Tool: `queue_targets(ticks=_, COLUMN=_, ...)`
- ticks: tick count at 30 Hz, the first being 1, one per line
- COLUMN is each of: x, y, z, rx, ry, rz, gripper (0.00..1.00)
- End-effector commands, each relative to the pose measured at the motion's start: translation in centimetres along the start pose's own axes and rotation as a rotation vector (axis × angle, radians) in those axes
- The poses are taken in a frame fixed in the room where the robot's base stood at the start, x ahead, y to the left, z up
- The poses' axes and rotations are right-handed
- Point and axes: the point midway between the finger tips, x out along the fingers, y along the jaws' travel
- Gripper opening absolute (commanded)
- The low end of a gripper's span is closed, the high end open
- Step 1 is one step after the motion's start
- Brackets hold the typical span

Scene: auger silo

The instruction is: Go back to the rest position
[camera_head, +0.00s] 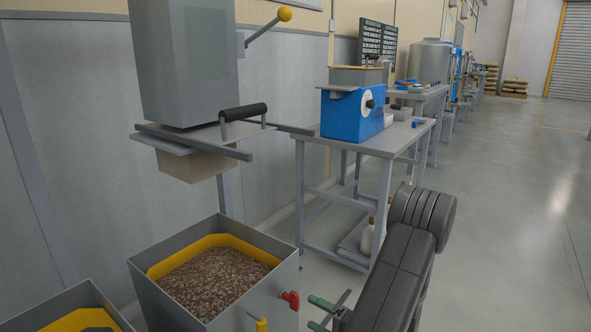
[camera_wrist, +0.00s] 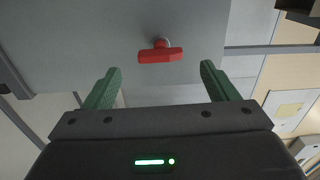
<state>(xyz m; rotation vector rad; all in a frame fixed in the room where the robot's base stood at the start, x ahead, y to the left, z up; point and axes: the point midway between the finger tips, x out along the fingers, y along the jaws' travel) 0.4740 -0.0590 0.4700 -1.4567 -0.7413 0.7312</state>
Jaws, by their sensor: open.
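My gripper (camera_head: 328,312) has green fingers and is at the bottom of the head view, just right of a grey bin with a red handle (camera_head: 290,298). In the wrist view my gripper (camera_wrist: 158,82) is open, its fingers apart with nothing between them. The red handle (camera_wrist: 160,54) shows ahead of the fingertips, on the grey bin wall (camera_wrist: 100,35), apart from both fingers.
The grey bin (camera_head: 160,290) holds brown granules (camera_head: 212,280) inside a yellow rim. Above it hangs a grey silo (camera_head: 182,60) with a black-handled slide plate (camera_head: 205,138). A workbench (camera_head: 365,145) carries a blue machine (camera_head: 350,114). The floor at right is clear.

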Motion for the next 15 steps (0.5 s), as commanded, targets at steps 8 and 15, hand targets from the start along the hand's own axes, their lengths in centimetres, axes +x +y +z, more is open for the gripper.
queue_targets(ticks=8, x=-4.7, y=-0.2, z=0.0, rx=0.000, ry=0.003, rz=0.000, gripper=0.80)
queue_targets(ticks=15, x=-3.6, y=0.2, z=0.1, rx=-0.001, ry=-0.006, rz=0.000, gripper=0.80)
